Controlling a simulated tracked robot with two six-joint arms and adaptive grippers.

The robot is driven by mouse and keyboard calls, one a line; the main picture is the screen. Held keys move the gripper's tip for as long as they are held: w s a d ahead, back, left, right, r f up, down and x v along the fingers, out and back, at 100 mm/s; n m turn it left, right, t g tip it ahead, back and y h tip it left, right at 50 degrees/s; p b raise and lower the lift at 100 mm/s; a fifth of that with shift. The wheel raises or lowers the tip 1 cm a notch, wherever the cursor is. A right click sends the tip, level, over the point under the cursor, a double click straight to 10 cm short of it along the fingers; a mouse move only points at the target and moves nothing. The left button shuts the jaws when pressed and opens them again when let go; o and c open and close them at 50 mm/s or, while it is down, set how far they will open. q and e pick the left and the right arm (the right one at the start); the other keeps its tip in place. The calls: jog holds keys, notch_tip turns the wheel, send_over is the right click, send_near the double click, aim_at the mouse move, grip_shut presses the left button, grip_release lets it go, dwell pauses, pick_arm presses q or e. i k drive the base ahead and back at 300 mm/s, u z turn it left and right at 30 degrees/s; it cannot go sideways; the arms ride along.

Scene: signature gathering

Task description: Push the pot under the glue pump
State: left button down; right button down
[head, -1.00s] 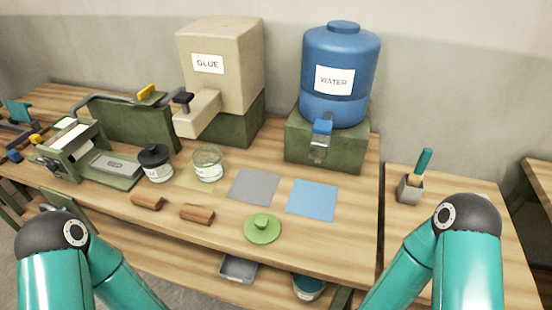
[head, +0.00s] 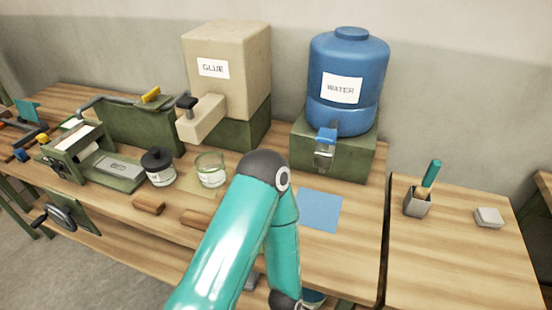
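The open glass pot (head: 210,171) stands on the bench, on a tan mat (head: 190,186). It is in front of the beige glue dispenser (head: 245,65), whose pump spout (head: 203,118) has a dark knob. The pot sits forward of the spout's tip and a little to its right in the picture. One teal arm of mine rises through the middle of the head view, its bent joint just right of the pot. I cannot tell whether they touch.
A black-lidded jar (head: 160,170) stands left of the pot. Brown blocks (head: 149,204) lie in front. The blue water tank (head: 347,75) and a blue mat (head: 320,209) are right. A brush holder (head: 417,201) stands on the right table.

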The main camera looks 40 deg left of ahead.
aim_at(210, 166)
jog(key=z, duration=0.45)
jog(key=k, duration=0.9)
jog(key=u, duration=1.25)
jog(key=i, duration=0.35)
jog(key=z, duration=0.45)
